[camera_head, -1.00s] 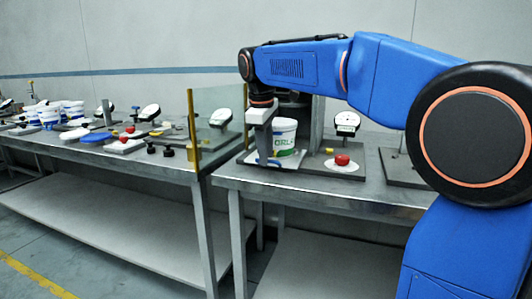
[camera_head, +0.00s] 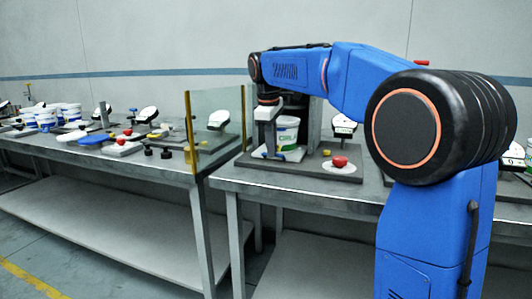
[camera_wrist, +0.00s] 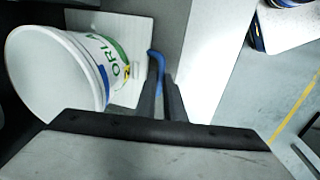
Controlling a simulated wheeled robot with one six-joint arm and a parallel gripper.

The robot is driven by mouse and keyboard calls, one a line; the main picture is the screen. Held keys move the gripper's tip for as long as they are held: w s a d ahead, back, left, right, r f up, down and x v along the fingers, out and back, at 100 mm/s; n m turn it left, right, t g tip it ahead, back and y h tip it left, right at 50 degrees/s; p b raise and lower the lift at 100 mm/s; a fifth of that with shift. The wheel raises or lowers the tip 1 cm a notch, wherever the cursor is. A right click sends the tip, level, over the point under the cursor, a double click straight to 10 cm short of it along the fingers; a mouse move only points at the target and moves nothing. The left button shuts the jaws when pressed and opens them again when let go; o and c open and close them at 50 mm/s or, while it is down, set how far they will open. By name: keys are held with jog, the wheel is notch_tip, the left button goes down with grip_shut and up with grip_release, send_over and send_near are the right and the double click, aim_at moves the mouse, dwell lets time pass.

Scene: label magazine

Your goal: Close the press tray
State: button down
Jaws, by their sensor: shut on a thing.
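The press tray is a pale flat plate (camera_wrist: 140,28) under a white tub with green lettering (camera_wrist: 50,68). A blue handle (camera_wrist: 157,62) stands at the tray's edge. The tub (camera_head: 286,132) also shows upright at the press in the head view. My gripper (camera_wrist: 162,82) is shut on the blue handle, its two dark fingers close together at it. In the head view my gripper (camera_head: 268,150) is at the tray's front left, beside the tub. The fingertips are small there, and the tray's rear part is hidden behind the tub.
A red button (camera_head: 340,161) on a white base and a dial gauge (camera_head: 344,127) stand right of the press. A clear guard panel with yellow posts (camera_head: 188,132) stands left. More tubs (camera_head: 70,113) and devices crowd the left table.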

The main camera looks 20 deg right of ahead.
jog(key=w+d, duration=0.2)
jog(key=w, duration=0.1)
jog(key=w+d, duration=0.1)
jog(key=w, duration=0.1)
jog(key=shift+d, duration=0.3)
jog(key=c, duration=1.8)
grip_release()
jog(key=shift+c, duration=0.2)
